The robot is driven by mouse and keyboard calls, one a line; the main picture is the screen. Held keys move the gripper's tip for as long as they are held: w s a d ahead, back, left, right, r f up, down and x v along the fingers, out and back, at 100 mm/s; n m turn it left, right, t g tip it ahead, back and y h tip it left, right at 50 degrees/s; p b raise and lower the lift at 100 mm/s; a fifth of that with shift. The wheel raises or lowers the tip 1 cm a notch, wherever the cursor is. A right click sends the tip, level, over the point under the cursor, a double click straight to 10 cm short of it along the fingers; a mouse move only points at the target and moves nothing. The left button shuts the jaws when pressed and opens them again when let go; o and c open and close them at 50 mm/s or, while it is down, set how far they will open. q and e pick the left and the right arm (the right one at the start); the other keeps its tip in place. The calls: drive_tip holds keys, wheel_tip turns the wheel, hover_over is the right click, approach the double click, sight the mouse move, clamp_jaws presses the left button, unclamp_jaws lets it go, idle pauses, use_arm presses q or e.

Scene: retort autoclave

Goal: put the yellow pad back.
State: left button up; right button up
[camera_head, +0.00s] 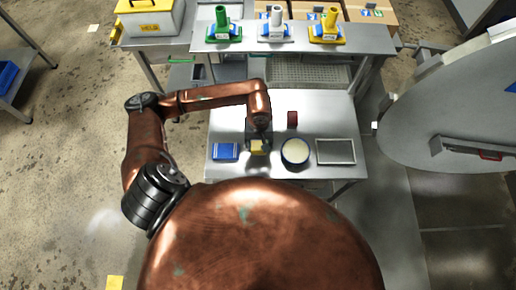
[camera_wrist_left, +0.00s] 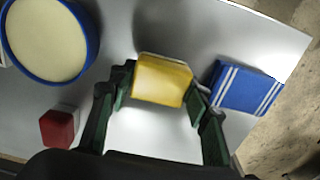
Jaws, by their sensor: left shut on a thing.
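The yellow pad (camera_head: 257,147) is at my left gripper (camera_head: 257,143), over the front part of the metal table. In the left wrist view the yellow pad (camera_wrist_left: 162,79) sits between the two green-lined fingers of my left gripper (camera_wrist_left: 158,95), which is shut on it. The gripper hides part of the pad in the head view. Whether the pad touches the table, I cannot tell. My right gripper is not in view.
The metal table (camera_head: 335,115) also holds a blue block (camera_head: 224,151) left of the pad, a round blue-rimmed dish (camera_head: 295,152), a grey tray (camera_head: 336,151) and a red block (camera_head: 292,118). A raised shelf (camera_head: 262,45) stands behind. A large round door (camera_head: 450,110) is at right.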

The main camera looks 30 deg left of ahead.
sight(258, 149)
use_arm(q)
wheel_tip(258, 149, down, 3)
drive_tip(key=shift+s+a+f+p, duration=0.1)
drive_tip(key=shift+s+a+p, duration=0.05)
drive_tip(key=shift+p, duration=0.15)
drive_tip(key=shift+c, duration=0.4)
drive_tip(key=o, duration=0.9)
drive_tip(key=shift+f, duration=0.1)
drive_tip(key=shift+o, duration=1.1)
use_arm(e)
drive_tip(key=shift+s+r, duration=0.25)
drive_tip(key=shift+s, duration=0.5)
use_arm(q)
wheel_tip(258, 149, up, 12)
drive_tip(key=shift+r+b, duration=0.1)
drive_tip(key=shift+b, duration=0.3)
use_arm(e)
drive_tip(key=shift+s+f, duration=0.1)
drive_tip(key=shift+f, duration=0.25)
